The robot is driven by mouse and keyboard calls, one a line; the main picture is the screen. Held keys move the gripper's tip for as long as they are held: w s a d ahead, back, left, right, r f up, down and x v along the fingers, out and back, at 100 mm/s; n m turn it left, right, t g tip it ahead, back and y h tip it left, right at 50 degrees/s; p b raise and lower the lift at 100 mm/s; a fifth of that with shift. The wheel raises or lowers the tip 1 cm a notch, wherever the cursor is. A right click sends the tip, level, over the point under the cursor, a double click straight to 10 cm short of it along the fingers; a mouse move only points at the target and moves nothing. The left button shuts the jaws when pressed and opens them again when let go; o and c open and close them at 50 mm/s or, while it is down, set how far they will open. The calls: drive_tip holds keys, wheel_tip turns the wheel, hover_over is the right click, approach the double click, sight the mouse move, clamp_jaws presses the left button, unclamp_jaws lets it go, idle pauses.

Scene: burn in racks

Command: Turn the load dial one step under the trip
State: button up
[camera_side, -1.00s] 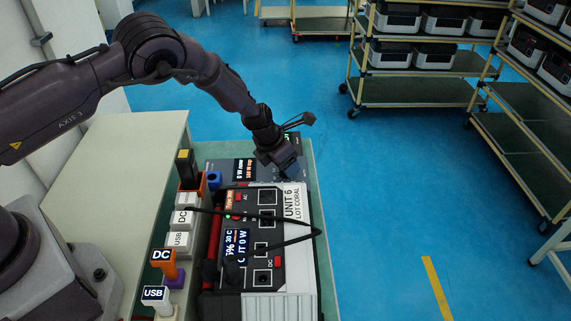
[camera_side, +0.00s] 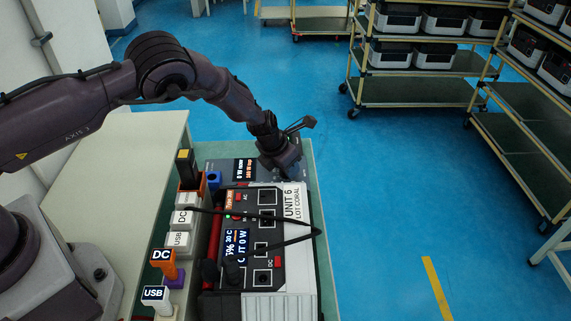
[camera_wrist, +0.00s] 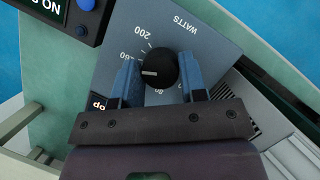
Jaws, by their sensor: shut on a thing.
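The load dial (camera_wrist: 157,68) is a round black knob with a white pointer line on the grey-blue face of the load box (camera_wrist: 205,52). In the wrist view its pointer faces left. Printed numbers, including 200, and the word WATTS surround it; some numbers are hidden by my fingers. My gripper (camera_wrist: 161,82) is shut on the dial, with blue fingers on both sides of it. In the side view my gripper (camera_side: 284,172) is down at the load box (camera_side: 226,168) and hides the dial.
The UNIT 6 power station (camera_side: 293,245) stands just in front, with a black cable (camera_side: 290,241) looped over it. Labelled DC (camera_side: 162,256) and USB (camera_side: 156,295) plugs stand at its left. A dark display box (camera_wrist: 70,14) is at the wrist view's upper left.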

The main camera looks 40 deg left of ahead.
drive_tip(key=n+y, duration=0.1)
drive_tip(key=n, duration=0.2)
drive_tip(key=shift+n, duration=0.3)
drive_tip(key=o, duration=0.9)
drive_tip(key=shift+d, duration=0.1)
drive_tip(key=shift+r, duration=0.1)
drive_tip(key=v, duration=1.2)
drive_tip(key=shift+s+d+r, duration=0.2)
drive_tip(key=shift+r, duration=0.15)
